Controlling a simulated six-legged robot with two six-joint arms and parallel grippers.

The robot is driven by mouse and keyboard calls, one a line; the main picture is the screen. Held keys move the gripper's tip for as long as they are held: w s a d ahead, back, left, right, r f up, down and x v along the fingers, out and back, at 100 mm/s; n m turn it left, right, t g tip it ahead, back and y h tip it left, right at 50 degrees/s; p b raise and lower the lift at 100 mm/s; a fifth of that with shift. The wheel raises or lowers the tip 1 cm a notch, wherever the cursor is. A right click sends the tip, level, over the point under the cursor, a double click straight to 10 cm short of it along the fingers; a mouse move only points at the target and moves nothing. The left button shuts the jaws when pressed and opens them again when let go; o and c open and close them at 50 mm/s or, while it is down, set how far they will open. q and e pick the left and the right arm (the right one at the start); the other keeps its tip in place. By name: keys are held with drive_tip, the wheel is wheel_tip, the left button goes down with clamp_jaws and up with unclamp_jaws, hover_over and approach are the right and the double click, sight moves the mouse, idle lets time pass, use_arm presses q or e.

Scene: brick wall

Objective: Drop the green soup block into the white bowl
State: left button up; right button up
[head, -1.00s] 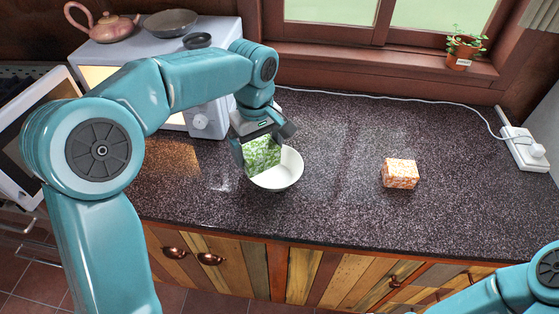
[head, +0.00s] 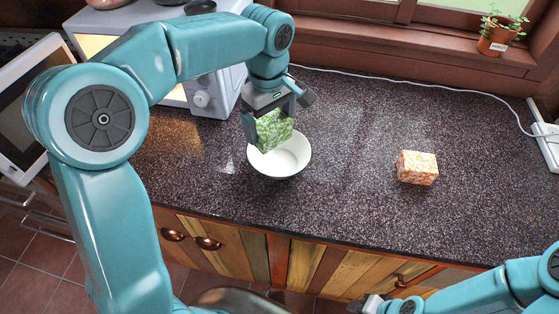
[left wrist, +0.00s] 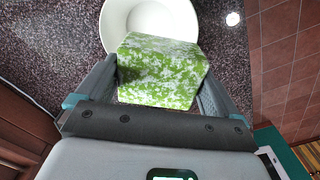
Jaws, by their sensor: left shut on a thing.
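The green-and-white speckled soup block (head: 273,129) is held in my left gripper (head: 272,121), which is shut on it. The block is above the white bowl (head: 281,163), over its back-left part, and hides some of the rim. In the left wrist view the block (left wrist: 160,72) sits between both fingers and covers the near edge of the bowl (left wrist: 150,14). The visible inside of the bowl is empty. My right gripper (head: 372,303) shows only in part at the bottom edge, away from the counter; its jaws are not clear.
An orange-and-white block (head: 417,167) stands on the dark speckled counter (head: 350,130) to the right of the bowl. A white toaster oven (head: 205,95) is behind my left arm. A potted plant (head: 497,35) is on the sill. A white cable runs along the back.

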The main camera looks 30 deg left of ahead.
use_arm(q)
drive_tip(key=shift+w+d+f+b, duration=0.1)
drive_tip(key=shift+w+f+b, duration=0.1)
drive_tip(key=shift+f, duration=0.3)
drive_tip(key=shift+w+d+f+b, duration=0.1)
drive_tip(key=shift+f+b, duration=0.05)
drive_tip(key=shift+f, duration=0.35)
drive_tip(key=shift+s+a+r, duration=0.1)
drive_tip(key=o, duration=0.9)
drive_tip(key=shift+s+r, duration=0.1)
drive_tip(key=shift+s, duration=0.05)
drive_tip(key=shift+c, duration=0.2)
drive_tip(key=shift+o, duration=0.2)
drive_tip(key=shift+w, duration=0.25)
wheel_tip(320, 180, up, 16)
drive_tip(key=p, duration=0.3)
use_arm(e)
drive_tip(key=shift+r, duration=0.75)
use_arm(q)
drive_tip(key=shift+r, duration=0.1)
